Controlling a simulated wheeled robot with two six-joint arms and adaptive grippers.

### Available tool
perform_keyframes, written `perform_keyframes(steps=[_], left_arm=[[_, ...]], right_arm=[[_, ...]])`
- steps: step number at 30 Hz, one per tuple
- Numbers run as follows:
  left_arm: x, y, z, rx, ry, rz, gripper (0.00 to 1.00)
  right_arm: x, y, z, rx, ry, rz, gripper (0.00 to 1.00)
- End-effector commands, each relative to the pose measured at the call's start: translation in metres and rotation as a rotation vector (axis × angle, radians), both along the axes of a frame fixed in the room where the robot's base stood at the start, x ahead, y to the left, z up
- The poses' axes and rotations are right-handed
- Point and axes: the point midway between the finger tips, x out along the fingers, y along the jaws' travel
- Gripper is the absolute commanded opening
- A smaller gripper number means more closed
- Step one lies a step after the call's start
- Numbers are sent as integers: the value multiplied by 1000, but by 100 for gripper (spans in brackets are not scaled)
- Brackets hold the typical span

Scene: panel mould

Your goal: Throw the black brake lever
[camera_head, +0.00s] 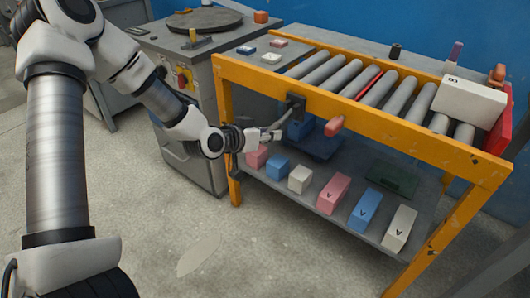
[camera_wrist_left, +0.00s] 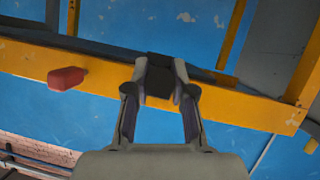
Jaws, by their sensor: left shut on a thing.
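The black brake lever (camera_head: 296,103) is mounted on the front orange rail of the roller table, left of a red knob. My left gripper (camera_head: 276,134) is at its lower end, just in front of the rail. In the left wrist view, the fingers (camera_wrist_left: 160,72) are shut on a dark block-like part of the lever (camera_wrist_left: 158,84), with the orange rail behind it. The gripper hides part of the lever. My right gripper is not in view.
The red knob (camera_head: 334,125) sticks out of the rail (camera_head: 400,135) just right of the lever. A white block (camera_head: 469,101) lies on the rollers against a red end stop (camera_head: 499,133). Several coloured blocks stand on the lower shelf (camera_head: 330,220). A grey machine (camera_head: 190,95) stands at left.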

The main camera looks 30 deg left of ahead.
Motion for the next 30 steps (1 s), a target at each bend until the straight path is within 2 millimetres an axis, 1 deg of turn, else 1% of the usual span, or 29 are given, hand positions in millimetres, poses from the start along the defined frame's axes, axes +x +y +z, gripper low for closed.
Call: perform_keyframes(steps=[1, 3, 9, 12, 18, 30], left_arm=[[0, 0, -18, -4, -37, 0, 0], [2, 0, -23, -8, -93, 0, 0], [7, -1, -33, -18, -219, 0, 0], [9, -1, -35, -21, -262, -1, 0], [11, -1, -35, -24, -312, 1, 0], [12, -1, -33, -25, -323, 0, 0]], right_arm=[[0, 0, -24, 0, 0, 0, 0], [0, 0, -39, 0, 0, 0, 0], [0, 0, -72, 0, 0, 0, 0], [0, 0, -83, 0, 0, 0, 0], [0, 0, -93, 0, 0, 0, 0], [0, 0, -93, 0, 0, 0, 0]])
